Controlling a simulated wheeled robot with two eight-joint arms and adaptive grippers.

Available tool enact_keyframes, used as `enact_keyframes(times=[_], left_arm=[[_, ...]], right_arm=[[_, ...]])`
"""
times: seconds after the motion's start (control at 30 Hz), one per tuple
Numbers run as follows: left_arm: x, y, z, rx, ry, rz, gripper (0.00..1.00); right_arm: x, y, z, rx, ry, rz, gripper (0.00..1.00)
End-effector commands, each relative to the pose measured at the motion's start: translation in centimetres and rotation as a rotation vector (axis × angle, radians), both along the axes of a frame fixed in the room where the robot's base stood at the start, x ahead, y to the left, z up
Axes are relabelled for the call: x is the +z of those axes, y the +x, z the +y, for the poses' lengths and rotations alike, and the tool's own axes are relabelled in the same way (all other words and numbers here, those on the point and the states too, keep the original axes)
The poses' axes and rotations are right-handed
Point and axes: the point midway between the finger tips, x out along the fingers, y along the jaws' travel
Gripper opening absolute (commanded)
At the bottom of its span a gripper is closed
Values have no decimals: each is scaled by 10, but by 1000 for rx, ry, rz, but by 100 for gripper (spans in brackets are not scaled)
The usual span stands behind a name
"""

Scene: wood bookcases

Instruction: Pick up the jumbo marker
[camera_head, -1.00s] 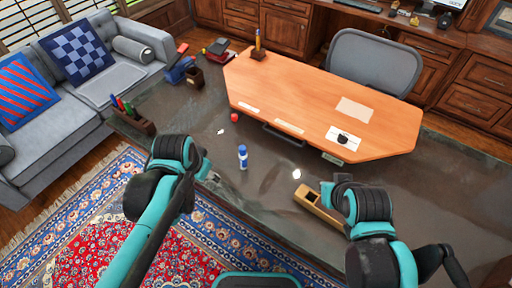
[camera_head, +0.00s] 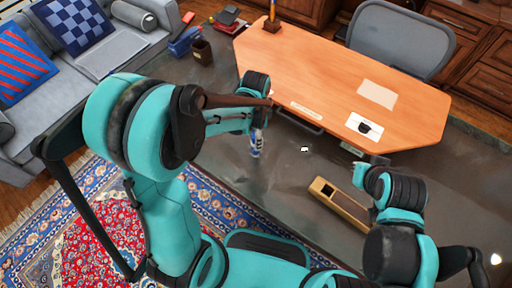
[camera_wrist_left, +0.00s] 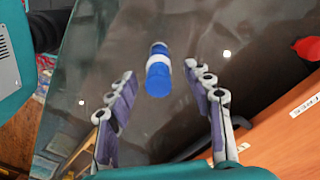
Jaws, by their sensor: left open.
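The jumbo marker (camera_head: 256,147) is a blue and white cylinder standing on the dark tabletop, just below my left gripper in the head view. In the left wrist view the marker (camera_wrist_left: 158,72) shows its blue end, a white band and blue beyond. My left gripper (camera_wrist_left: 164,90) is open, with one finger on each side of the picture and the marker ahead between them, apart from both. In the head view my left wrist partly covers the marker's top. My right gripper (camera_head: 356,160) is over the right side of the dark table, its fingers too small to read.
A wooden tray (camera_head: 350,212) lies on the dark table (camera_head: 290,180) near my right arm. An orange wooden desktop (camera_head: 330,70) with papers adjoins behind. A dark pen cup (camera_head: 202,56) stands at back left. The table right of the marker is mostly clear.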

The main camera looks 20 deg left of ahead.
Motion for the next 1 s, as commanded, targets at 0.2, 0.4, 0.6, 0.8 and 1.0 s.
enact_keyframes(times=[0.2, 0.4, 0.6, 0.8, 1.0], left_arm=[[-36, -1, 1, 1, 0, 0, 51], [-37, -1, 1, 1, 0, -1, 51], [-37, -2, 1, 1, 0, -1, 12], [-37, -1, 1, 1, 0, -1, 0], [-35, -1, 1, 1, 0, -1, 0]], right_arm=[[-19, 0, 0, 0, 0, 0, 0], [-18, 0, 0, 0, 0, 0, 0], [-18, 0, 0, 0, 0, 0, 0], [-18, 0, 0, 0, 0, 0, 0], [-17, 0, 0, 0, 0, 0, 0]])
